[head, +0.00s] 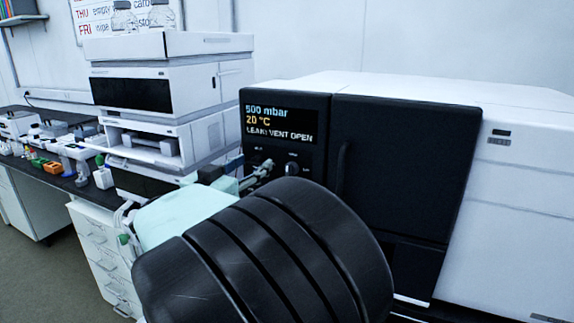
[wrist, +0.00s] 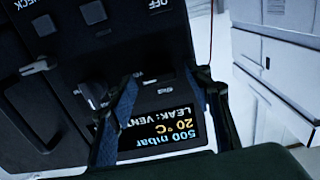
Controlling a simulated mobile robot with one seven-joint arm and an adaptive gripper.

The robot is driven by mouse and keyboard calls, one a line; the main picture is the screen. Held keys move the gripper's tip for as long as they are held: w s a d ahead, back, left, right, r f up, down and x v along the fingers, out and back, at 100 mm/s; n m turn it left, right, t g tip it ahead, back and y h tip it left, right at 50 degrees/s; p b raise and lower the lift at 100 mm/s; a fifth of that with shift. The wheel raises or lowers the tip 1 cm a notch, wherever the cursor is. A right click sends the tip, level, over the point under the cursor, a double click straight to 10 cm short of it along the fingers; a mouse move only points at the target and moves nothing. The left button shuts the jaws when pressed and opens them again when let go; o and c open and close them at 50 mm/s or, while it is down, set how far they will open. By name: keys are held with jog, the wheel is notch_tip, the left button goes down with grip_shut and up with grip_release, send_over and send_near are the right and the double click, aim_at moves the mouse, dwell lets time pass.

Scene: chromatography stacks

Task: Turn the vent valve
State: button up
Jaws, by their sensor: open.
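The dark control panel in the head view has a lit display (head: 280,122) reading 500 mbar, 20 °C and LEAK: VENT OPEN. Below it, a round knob (head: 291,168) sits to the right of my gripper (head: 262,172). My gripper is open at the panel, its fingers partly hidden behind my arm. In the wrist view the panel is upside down. My gripper's fingers (wrist: 170,88) stand apart over a dark part of the panel with small pale marks. The knob (wrist: 95,92) is just left of the left finger, outside the jaws. Any valve between the fingers is too dark to tell, and I see no clear contact.
A dark door (head: 400,165) with a vertical handle stands right of the panel on a large white cabinet (head: 525,200). Stacked white instruments (head: 170,80) stand to the left. Square panel buttons (wrist: 93,12) show in the wrist view. A cluttered bench (head: 55,165) is at far left.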

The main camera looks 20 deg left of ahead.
jog(key=c, duration=1.1)
jog(key=shift+c, duration=0.2)
